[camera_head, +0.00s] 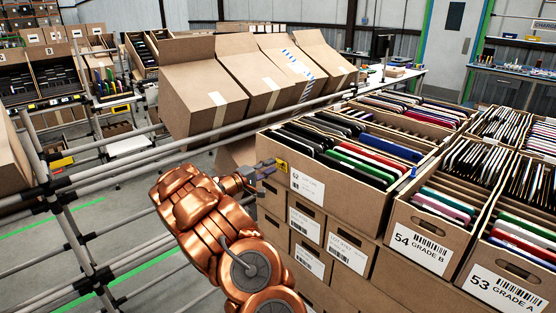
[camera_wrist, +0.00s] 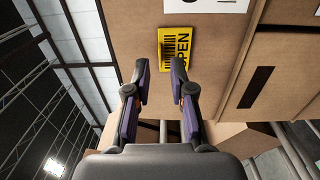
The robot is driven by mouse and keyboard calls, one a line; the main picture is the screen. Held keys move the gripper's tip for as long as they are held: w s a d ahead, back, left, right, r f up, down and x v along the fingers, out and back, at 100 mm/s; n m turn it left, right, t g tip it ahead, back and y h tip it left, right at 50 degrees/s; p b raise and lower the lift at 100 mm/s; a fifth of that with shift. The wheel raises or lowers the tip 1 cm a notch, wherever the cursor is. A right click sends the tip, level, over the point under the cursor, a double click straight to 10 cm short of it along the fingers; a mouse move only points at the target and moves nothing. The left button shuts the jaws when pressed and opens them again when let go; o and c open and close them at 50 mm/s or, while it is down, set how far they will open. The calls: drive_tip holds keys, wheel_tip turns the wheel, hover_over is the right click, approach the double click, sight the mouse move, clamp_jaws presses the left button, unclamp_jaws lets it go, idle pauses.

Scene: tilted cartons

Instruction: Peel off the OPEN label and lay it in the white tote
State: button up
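The yellow OPEN label (camera_head: 282,165) is on the upper left corner of the front of a brown carton (camera_head: 330,205) marked 52. In the wrist view the label (camera_wrist: 176,50) shows a barcode and dark lettering and lies flat against the cardboard. My gripper (camera_head: 264,171) is just left of the label. In the wrist view my gripper (camera_wrist: 160,74) has its two fingers apart with nothing between them, and the label is just beyond the tips. I cannot tell whether the fingertips touch the carton. No white tote can be clearly made out.
Cartons of upright devices, including one marked 54 (camera_head: 420,240), stand to the right of my arm. Tilted open cartons (camera_head: 200,95) rest on a metal pipe rack (camera_head: 100,180) behind and left. A white flat surface (camera_head: 130,145) shows beyond the rack. Grey floor is open at lower left.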

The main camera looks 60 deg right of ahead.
drive_tip(key=shift+s+d+f+b, duration=0.2)
drive_tip(key=shift+d+b, duration=0.2)
drive_tip(key=shift+b, duration=0.2)
drive_tip(key=shift+d+b, duration=0.55)
drive_tip(key=shift+s+d+r+b, duration=0.2)
drive_tip(key=shift+d+b, duration=0.1)
drive_tip(key=shift+d, duration=0.15)
clamp_jaws()
drive_tip(key=b+v, duration=0.3)
drive_tip(key=v, duration=0.4)
drive_tip(key=shift+a+b, duration=0.3)
drive_tip(key=shift+a, duration=0.05)
idle(1.1)
drive_tip(key=shift+w+a, duration=0.2)
idle(0.3)
